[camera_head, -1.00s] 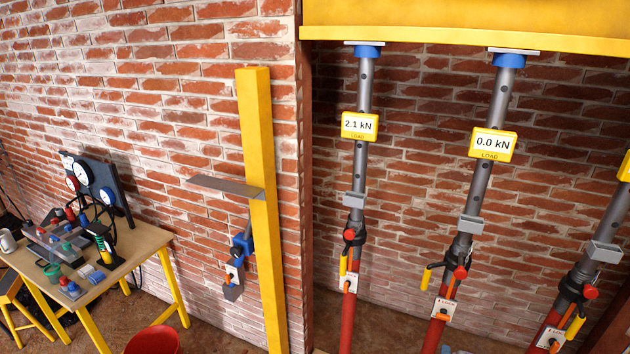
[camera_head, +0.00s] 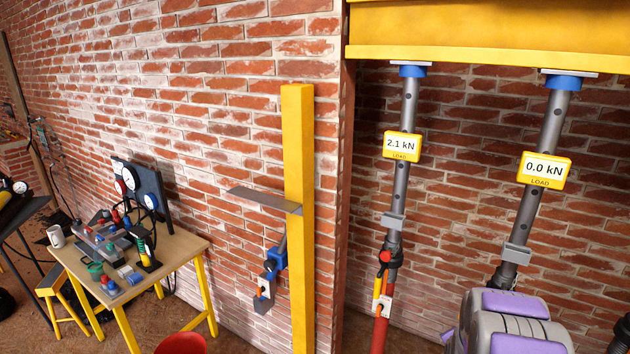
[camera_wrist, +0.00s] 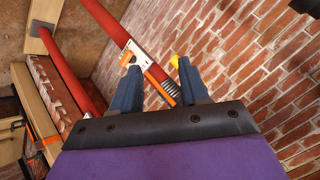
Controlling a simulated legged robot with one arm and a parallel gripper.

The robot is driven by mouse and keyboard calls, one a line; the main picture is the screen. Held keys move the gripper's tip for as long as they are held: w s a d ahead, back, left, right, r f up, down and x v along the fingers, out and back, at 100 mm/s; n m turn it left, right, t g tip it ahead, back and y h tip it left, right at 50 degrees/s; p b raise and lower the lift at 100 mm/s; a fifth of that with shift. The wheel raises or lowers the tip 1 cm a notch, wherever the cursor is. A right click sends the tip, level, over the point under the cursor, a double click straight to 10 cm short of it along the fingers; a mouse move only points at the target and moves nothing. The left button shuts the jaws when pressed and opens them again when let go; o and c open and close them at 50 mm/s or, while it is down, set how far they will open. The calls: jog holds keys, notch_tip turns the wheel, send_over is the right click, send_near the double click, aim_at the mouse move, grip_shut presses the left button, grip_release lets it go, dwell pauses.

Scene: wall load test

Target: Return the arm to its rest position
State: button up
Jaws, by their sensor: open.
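My gripper (camera_wrist: 158,88) shows in the wrist view with its two blue-grey fingers apart and nothing visible between them. A red prop with a white and orange fitting (camera_wrist: 148,68) lies beyond the fingertips in that view; I cannot tell the distance. In the head view, a purple and grey part of my arm (camera_head: 510,325) is at the bottom right, and my gripper is not visible there. The arm part covers the lower portion of a prop whose display reads 0.0 kN (camera_head: 545,170).
A prop reading 2.1 kN (camera_head: 402,146) stands under the yellow beam (camera_head: 560,35). A yellow post (camera_head: 299,220) with a metal plate (camera_head: 265,199) stands against the brick wall. A cluttered wooden table (camera_head: 185,250) and a stool (camera_head: 52,280) are at left. A red bucket (camera_head: 182,344) sits at the bottom.

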jog(key=s+a+r+n+g+y, duration=0.3)
jog(key=s+a+r+n+g, duration=0.35)
jog(key=s+a+r, duration=1)
jog(key=s+a+r+n+g, duration=0.1)
jog(key=s+a+n, duration=0.1)
jog(key=s, duration=0.7)
jog(key=s+a+r+n+g+b, duration=0.1)
jog(key=s+a+r+n+g, duration=0.1)
jog(key=s, duration=0.8)
jog(key=s+a+r+n+g+y, duration=0.1)
jog(key=s+a+r+n, duration=0.1)
jog(key=s+a, duration=0.3)
jog(key=s+n, duration=0.1)
jog(key=s, duration=0.3)
jog(key=shift+s+a+r+n, duration=0.15)
jog(key=shift+s+a+n, duration=0.15)
jog(key=shift+s+n, duration=0.1)
